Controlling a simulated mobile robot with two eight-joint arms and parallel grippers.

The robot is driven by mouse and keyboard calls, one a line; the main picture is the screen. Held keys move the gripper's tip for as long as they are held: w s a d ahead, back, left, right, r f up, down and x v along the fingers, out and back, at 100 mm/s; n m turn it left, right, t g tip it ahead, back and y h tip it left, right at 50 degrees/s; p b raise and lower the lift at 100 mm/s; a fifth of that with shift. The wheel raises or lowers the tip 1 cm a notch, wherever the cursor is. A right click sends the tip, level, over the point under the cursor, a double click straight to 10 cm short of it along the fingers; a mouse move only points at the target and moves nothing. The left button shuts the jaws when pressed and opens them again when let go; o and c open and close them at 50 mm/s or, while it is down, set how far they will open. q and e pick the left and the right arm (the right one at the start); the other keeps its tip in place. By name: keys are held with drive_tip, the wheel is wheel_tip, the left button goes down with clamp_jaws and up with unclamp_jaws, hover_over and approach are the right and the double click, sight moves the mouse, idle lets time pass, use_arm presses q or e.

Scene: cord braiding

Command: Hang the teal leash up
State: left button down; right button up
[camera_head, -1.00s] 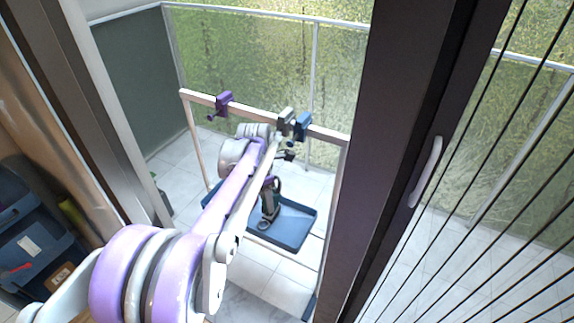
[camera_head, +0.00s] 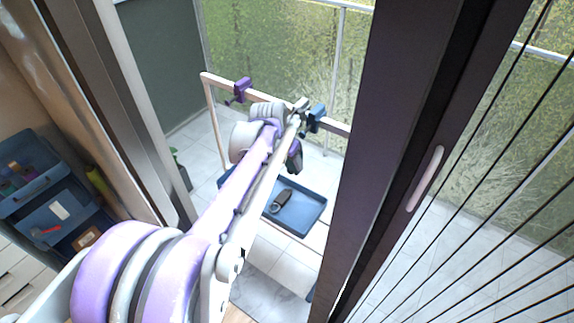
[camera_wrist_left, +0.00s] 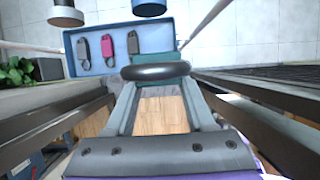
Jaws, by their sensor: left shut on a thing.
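My left gripper (camera_wrist_left: 156,74) is shut on the teal leash, whose dark ring (camera_wrist_left: 155,71) lies across the fingertips in the wrist view. A teal part of the leash (camera_wrist_left: 188,58) shows just beyond the ring. In the head view my left arm reaches out to the rack (camera_head: 213,90), and its gripper is partly hidden below the rail. The rack carries a purple hook (camera_head: 239,88), a grey hook (camera_head: 300,104) partly behind my arm, and a blue hook (camera_head: 316,117). Whether the leash touches a hook cannot be told. My right gripper is not in view.
A blue tray (camera_head: 300,216) lies below the rack; the wrist view shows grey, pink (camera_wrist_left: 132,42) and dark grey items in it. A dark door frame (camera_head: 400,130) stands right of my arm. Blue bins (camera_head: 30,170) stand at left; a plant (camera_wrist_left: 18,72) is near the tray.

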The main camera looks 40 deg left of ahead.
use_arm(q)
drive_tip(key=shift+w+a, duration=0.2)
drive_tip(key=shift+w, duration=1.3)
drive_tip(key=shift+w+a, duration=0.15)
drive_tip(key=shift+w, duration=1.3)
drive_tip(key=c, duration=0.8)
unclamp_jaws()
clamp_jaws()
